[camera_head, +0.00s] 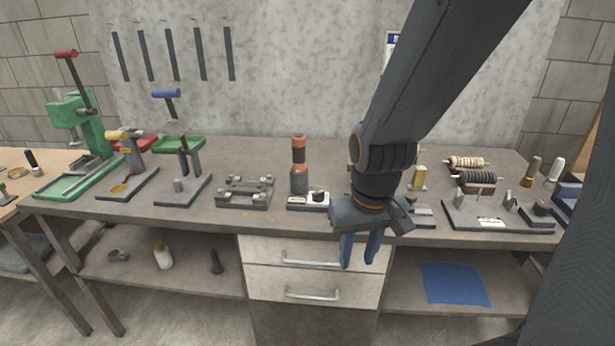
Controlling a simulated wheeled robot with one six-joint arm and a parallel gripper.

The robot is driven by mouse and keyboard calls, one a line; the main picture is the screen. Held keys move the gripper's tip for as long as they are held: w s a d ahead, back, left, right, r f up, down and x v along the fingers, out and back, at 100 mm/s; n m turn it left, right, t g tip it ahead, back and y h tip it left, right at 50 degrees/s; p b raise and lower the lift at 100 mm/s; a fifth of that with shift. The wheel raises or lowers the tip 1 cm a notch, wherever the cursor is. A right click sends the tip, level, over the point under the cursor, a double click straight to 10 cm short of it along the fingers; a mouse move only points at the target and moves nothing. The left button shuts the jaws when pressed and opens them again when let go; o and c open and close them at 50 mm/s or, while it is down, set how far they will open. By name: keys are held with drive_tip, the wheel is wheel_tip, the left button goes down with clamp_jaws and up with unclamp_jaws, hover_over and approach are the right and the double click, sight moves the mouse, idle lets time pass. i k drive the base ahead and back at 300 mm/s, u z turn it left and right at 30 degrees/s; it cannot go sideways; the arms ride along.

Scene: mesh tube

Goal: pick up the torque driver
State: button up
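An upright tool with orange and black bands (299,155) stands on the grey workbench (270,220), its lower part dark grey. It looks like the torque driver, though no label shows this. My gripper (359,262) points down in front of the bench's front edge, to the right of this tool and apart from it. Its two blue fingers have a gap between them, and nothing shows in it. My arm and gripper hide part of the bench top behind them.
A white-and-black device (309,200) sits at the tool's foot, and a metal fixture (245,192) lies to its left. Presses with green parts (85,125) stand at left. A fixture with spools (477,180) is at right. Drawers (312,285) lie below the bench top.

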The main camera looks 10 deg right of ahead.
sight(299, 140)
drive_tip(key=k, duration=0.8)
drive_tip(key=u, duration=0.8)
drive_tip(key=i, duration=0.6)
drive_tip(key=u, duration=0.75)
drive_tip(key=i, duration=1.2)
drive_tip(key=z, duration=1.1)
drive_tip(key=i, duration=0.45)
drive_tip(key=z, duration=0.55)
